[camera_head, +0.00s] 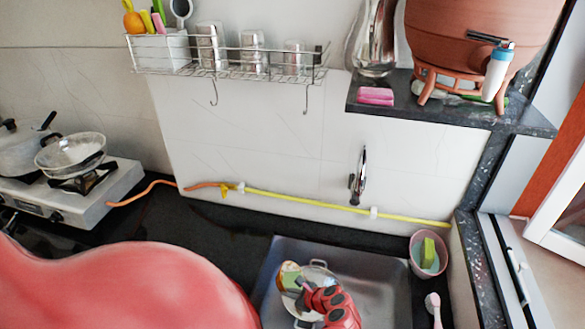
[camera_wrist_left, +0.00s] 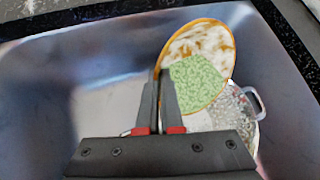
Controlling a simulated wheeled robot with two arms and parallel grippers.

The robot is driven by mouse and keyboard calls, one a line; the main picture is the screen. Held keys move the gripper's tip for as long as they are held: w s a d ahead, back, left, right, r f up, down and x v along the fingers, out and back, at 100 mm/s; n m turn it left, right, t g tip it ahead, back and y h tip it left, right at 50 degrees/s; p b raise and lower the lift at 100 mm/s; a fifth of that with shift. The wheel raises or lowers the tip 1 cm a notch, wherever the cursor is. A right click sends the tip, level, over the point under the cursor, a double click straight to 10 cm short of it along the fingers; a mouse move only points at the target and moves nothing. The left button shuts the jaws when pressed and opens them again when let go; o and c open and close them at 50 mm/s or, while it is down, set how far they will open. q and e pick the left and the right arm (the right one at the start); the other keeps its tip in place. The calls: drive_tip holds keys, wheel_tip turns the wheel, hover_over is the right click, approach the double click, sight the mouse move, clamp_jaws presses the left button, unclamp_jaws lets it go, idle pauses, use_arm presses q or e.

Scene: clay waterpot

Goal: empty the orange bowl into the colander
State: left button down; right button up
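The orange-rimmed bowl (camera_wrist_left: 203,45) has a pale inside with brown marks. It is steeply tilted, and a green speckled piece (camera_wrist_left: 196,84) shows in its lower part. My left gripper (camera_wrist_left: 160,85) appears shut on the bowl's near-left rim. The metal colander (camera_wrist_left: 238,112) stands in the sink, below and partly behind the bowl. In the head view the bowl (camera_head: 285,269) overlaps the left side of the colander (camera_head: 326,276), and my red left gripper (camera_head: 304,290) covers part of both. Whether the green piece touches the colander I cannot tell. My right gripper is out of view.
The steel sink (camera_head: 385,290) has bare floor around the colander. A pink tub (camera_head: 416,262) with a green sponge and a brush (camera_head: 433,305) are at its right. A tap (camera_head: 359,178) juts from the wall above. A stove (camera_head: 75,200) stands left.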

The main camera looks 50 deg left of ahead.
use_arm(q)
drive_tip(key=shift+w+d+g+y+b, duration=0.25)
drive_tip(key=shift+g+y+b, duration=0.05)
drive_tip(key=shift+y+b, duration=0.1)
drive_tip(key=shift+r, duration=0.1)
idle(0.6)
drive_tip(key=shift+d, duration=0.15)
drive_tip(key=shift+w+d+r+m+g+y+b, duration=0.25)
drive_tip(key=shift+m+g+y+b, duration=0.2)
drive_tip(key=shift+y, duration=0.25)
idle(0.5)
drive_tip(key=shift+w+d+y+b, duration=0.25)
drive_tip(key=shift+y+b, duration=0.25)
drive_tip(key=shift+b, duration=0.25)
drive_tip(key=shift+r+g, duration=0.1)
drive_tip(key=shift+g, duration=0.15)
